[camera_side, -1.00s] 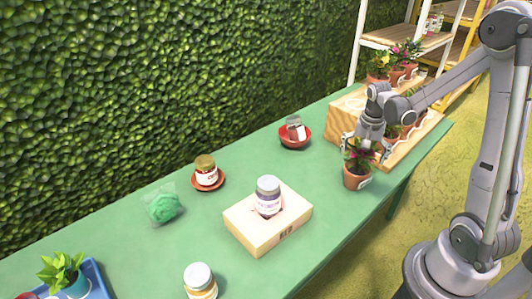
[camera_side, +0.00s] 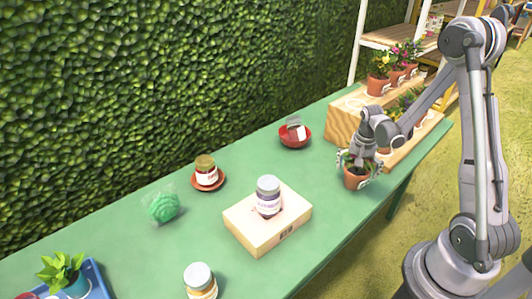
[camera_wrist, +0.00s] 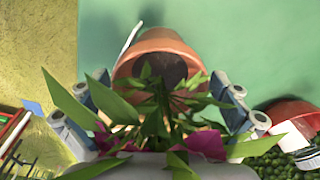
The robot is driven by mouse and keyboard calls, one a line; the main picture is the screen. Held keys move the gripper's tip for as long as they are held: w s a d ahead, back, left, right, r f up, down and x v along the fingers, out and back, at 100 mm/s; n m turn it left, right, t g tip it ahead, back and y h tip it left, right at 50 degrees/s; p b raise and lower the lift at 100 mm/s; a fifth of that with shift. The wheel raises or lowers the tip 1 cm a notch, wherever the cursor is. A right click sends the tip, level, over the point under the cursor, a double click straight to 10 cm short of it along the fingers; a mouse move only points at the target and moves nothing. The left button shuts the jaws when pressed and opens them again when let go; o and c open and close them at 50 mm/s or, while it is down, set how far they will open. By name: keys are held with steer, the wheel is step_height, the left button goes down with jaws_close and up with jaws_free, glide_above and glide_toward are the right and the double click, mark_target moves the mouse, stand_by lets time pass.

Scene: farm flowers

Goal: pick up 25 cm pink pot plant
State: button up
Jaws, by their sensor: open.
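The pink-flowered plant stands upright in a terracotta pot (camera_side: 355,181) on the green table, near its front right edge. In the side view my gripper (camera_side: 358,163) is down over the plant, hiding most of its leaves and flowers. In the wrist view the pot (camera_wrist: 160,50) sits beyond the leaves, with a pale tag at its rim. Pink petals (camera_wrist: 208,143) show at the bottom. My open fingers (camera_wrist: 163,105) lie to the left and right of the foliage. Whether they touch the pot cannot be told.
A wooden stepped stand (camera_side: 346,122) with several potted flowers is close behind. A red bowl (camera_side: 295,136) lies back left; a wooden box (camera_side: 250,227) bears a jar (camera_side: 268,196) to the left. The table (camera_side: 325,190) between box and pot is clear.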

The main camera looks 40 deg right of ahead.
steer(key=c, duration=1.5)
steer(key=shift+r, duration=0.1)
